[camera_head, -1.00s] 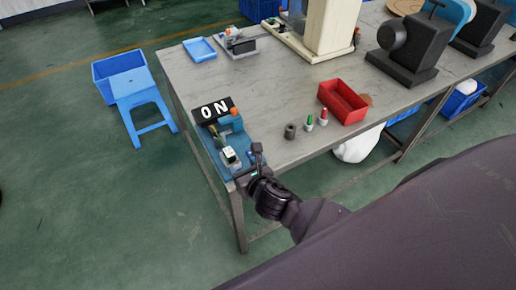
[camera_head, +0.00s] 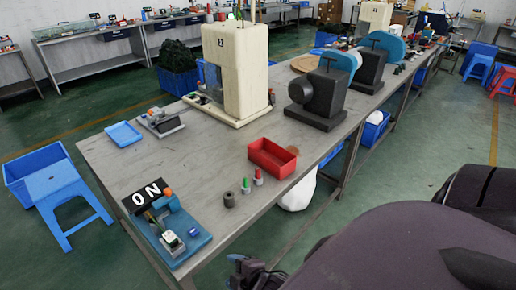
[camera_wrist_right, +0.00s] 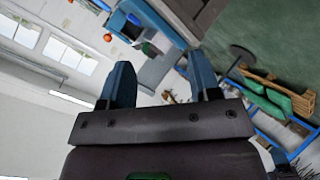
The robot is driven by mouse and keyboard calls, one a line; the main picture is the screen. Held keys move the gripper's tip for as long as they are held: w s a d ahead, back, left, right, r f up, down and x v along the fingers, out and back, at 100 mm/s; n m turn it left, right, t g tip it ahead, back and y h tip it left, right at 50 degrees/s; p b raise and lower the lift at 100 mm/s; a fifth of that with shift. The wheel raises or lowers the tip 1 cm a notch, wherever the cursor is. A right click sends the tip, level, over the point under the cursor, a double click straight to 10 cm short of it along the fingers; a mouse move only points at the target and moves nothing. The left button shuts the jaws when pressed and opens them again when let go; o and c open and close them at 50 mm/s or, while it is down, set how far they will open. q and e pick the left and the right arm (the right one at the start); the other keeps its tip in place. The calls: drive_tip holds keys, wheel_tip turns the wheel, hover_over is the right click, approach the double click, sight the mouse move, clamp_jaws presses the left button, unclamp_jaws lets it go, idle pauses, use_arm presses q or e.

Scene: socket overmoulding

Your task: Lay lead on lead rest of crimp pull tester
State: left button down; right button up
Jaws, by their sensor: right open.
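The crimp pull tester (camera_head: 196,244) is a blue-based bench device at the near left table corner. It has an orange knob (camera_head: 168,191), a white block with a green top (camera_head: 170,239) and a small blue-and-white part (camera_head: 194,232). A thin dark and yellowish strip lies along its left side; I cannot tell whether it is the lead. My right gripper (camera_head: 245,268) is low beyond the table's front edge, apart from the tester. In the right wrist view its two fingers (camera_wrist_right: 163,84) are spread, with nothing between them. My left gripper is out of view.
A blue stool (camera_head: 64,190) is left of the table. The table's middle (camera_head: 185,165) is clear.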

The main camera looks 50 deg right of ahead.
drive_tip(key=s+d+m, duration=0.3)
drive_tip(key=s+m, duration=0.2)
drive_tip(key=m, duration=0.5)
drive_tip(key=shift+d+f+h, duration=0.35)
drive_tip(key=shift+d+h, duration=0.05)
